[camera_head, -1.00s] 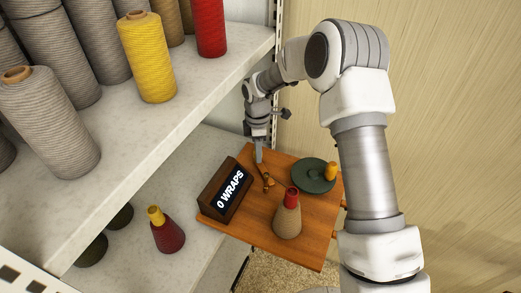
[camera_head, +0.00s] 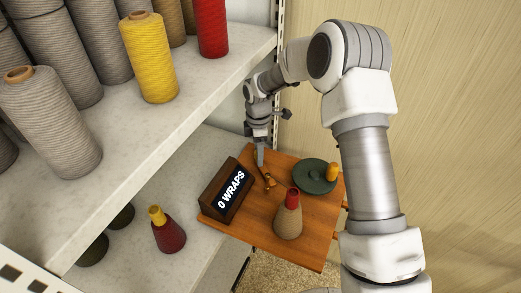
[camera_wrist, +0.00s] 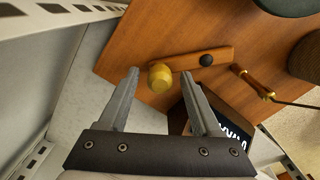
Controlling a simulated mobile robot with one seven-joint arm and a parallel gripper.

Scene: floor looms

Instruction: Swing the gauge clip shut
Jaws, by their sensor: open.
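The gauge clip looks like a flat wooden bar (camera_wrist: 192,60) with a black pivot at one end and a brass knob (camera_wrist: 160,76) at the other, on the wooden board (camera_wrist: 130,48). My gripper (camera_wrist: 160,73) is open, its two fingers pointing at the board with the knob between their tips. I cannot tell whether either finger touches the knob. In the head view my gripper (camera_head: 261,160) is low over the board's back edge, beside the "0 WRAPS" display (camera_head: 228,193); the clip is small and partly hidden there.
A brass guide (camera_wrist: 255,84) sits right of the clip. The board also bears a beige cone with a red top (camera_head: 288,218) and a green disc (camera_head: 312,176) with a yellow piece. A dark red cone (camera_head: 167,235) stands on the lower shelf, left of the board. The upper shelf holds several spools.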

